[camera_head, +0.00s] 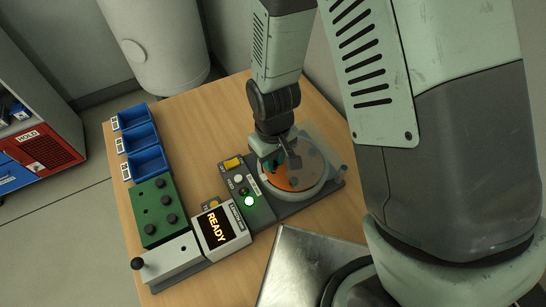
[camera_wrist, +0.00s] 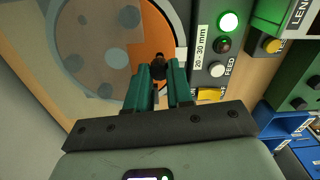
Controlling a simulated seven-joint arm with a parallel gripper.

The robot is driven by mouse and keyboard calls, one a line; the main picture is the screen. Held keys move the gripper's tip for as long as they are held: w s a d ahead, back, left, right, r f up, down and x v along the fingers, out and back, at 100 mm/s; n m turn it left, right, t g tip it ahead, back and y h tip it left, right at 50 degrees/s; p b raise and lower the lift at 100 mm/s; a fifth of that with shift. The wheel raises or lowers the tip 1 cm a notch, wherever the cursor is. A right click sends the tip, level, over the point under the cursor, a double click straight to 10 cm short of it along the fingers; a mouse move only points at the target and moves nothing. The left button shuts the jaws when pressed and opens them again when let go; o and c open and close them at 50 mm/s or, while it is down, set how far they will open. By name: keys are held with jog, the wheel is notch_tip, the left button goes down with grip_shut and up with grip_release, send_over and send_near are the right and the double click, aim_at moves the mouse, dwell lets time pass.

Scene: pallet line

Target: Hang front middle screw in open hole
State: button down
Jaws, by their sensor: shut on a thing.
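My gripper (camera_wrist: 159,76), with teal fingers, is shut on a small black piece, apparently a screw (camera_wrist: 159,62). It is over the round turntable (camera_head: 318,187), at the orange sector (camera_wrist: 168,40). In the head view my gripper (camera_head: 281,163) is low over the disc, and the held piece is hard to make out there. The green block (camera_head: 142,190) at the left of the table carries several black screws (camera_head: 168,200). A small dark spot on its left side looks like an open hole (camera_head: 144,211). The block also shows at the right edge of the wrist view (camera_wrist: 294,88).
Three blue bins (camera_head: 147,160) stand behind the green block. A grey length gauge with a READY display (camera_head: 216,226) and a black knob (camera_head: 137,263) lies in front. A feed panel (camera_head: 245,190) with a lit green button adjoins the turntable. A metal surface (camera_head: 296,260) is nearby.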

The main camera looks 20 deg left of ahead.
jog(key=shift+f, duration=0.25)
jog(key=shift+f, duration=0.35)
jog(key=c, duration=1.3)
grip_release()
notch_tip(320, 180, up, 13)
jog(key=shift+r, duration=0.2)
